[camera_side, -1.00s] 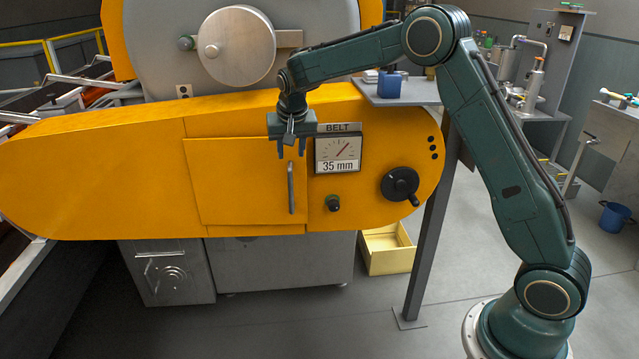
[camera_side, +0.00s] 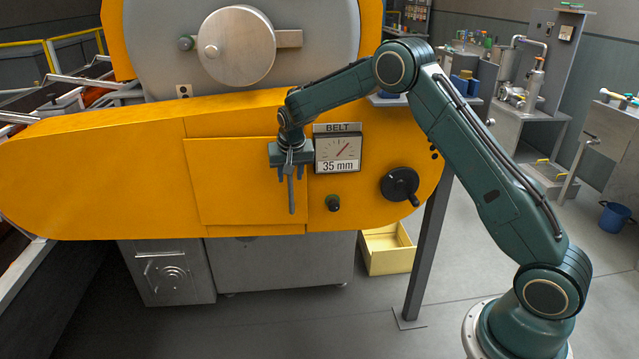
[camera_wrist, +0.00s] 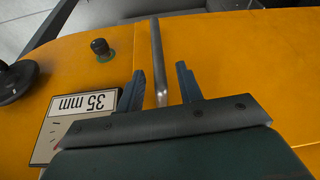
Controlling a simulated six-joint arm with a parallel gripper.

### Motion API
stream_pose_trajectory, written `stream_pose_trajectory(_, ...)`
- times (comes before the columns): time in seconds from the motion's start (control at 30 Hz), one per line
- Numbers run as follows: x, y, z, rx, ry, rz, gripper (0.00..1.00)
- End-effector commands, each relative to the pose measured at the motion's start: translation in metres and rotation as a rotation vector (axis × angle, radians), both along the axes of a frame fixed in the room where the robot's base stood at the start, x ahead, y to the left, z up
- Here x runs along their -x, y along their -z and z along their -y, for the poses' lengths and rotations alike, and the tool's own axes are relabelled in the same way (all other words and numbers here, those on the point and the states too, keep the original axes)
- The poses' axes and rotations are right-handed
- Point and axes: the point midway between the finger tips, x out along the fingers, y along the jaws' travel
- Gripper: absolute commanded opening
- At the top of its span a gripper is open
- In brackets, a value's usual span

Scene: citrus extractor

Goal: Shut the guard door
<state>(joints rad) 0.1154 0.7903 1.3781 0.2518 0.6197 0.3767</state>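The guard door (camera_side: 235,180) is a flat orange panel on the front of the orange belt housing, and it looks flush with the housing around it. Its upright grey bar handle (camera_side: 291,194) is near its right edge. My gripper (camera_side: 290,176) points down at the upper part of the handle. In the wrist view my gripper (camera_wrist: 158,84) is open, with one finger on each side of the handle (camera_wrist: 160,60) and gaps between. The handle's upper end is close to the palm. The door (camera_wrist: 220,60) fills the right of that view.
Right of the door are the BELT gauge reading 35 mm (camera_side: 338,153), a dark knob (camera_side: 333,203) and a black handwheel (camera_side: 400,184). The gauge is close beside my gripper. A yellow bin (camera_side: 388,250) stands on the floor below.

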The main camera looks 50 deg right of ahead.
Motion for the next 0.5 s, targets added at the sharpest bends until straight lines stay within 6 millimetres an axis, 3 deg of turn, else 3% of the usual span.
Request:
stream_pose_trajectory(0.2,-0.008,0.026,0.007,0.0,0.001,-0.001,0.36)
stream_pose_trajectory(0.5,-0.012,0.038,0.01,0.0,0.001,-0.001,0.36)
